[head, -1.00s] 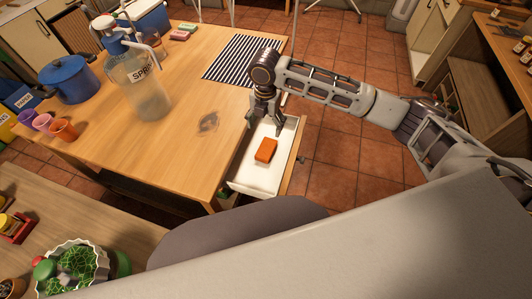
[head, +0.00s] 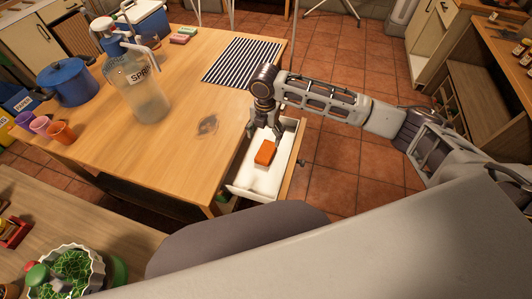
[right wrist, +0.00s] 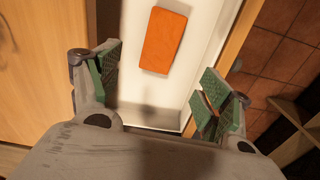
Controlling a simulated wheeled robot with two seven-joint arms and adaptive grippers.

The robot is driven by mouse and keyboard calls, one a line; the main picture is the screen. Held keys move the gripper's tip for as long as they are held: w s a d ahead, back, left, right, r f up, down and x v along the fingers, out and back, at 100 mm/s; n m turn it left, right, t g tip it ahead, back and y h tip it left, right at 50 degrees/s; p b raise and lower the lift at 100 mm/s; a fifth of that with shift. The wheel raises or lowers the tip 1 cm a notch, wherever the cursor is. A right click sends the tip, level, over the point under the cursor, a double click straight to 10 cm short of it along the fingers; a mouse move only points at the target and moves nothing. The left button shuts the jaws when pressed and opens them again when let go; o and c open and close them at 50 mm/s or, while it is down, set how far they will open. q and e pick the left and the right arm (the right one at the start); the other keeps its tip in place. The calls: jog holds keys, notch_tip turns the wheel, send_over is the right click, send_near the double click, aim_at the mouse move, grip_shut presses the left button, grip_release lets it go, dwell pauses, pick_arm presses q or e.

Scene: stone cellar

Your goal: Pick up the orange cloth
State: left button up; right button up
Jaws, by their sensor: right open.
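The orange cloth (head: 265,153) is a small folded block lying in an open white drawer (head: 246,180) at the table's right side. It also shows in the right wrist view (right wrist: 163,40), flat on the drawer's white floor. My right gripper (head: 264,133) is open and empty over the drawer, close to the cloth. In the right wrist view its green-padded fingers (right wrist: 161,92) are spread wide, and the cloth lies ahead of the gap between them, not between the pads. My left gripper is not in view.
The wooden table (head: 190,85) borders the drawer on the left. On it stand a large spray bottle (head: 146,100), a blue pot (head: 69,82), several cups (head: 60,132) and a striped mat (head: 243,62). The tiled floor (head: 345,165) right of the drawer is clear.

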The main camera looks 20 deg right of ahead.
send_over(266, 152)
jog(key=shift+s+a+f, duration=0.1)
jog(key=shift+a+f, duration=0.05)
jog(key=shift+f, duration=2.65)
jog(key=shift+f+b, duration=0.3)
jog(key=shift+f, duration=2.3)
jog(key=shift+c, duration=0.3)
jog(key=c, duration=0.8)
